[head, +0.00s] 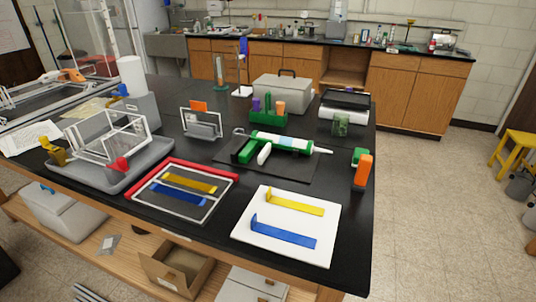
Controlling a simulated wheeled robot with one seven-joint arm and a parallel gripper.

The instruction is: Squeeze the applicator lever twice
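The applicator (286,143) lies on its side on a dark mat (290,170) near the middle of the black table. It has a green frame, a white tube with a green band, and a pale nozzle pointing right. The lever appears to be the whitish piece (264,153) beside the green handle (246,151), angled toward the front. A gap shows between lever and handle. Nothing is touching the applicator. My gripper is not in view.
A green rack (268,117) and a grey case (282,93) stand behind the applicator. A green-and-orange tool (362,170) stands at right. A white board (282,248) and a red-edged frame (182,165) lie in front. A grey tray (110,181) with a wire frame is at left.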

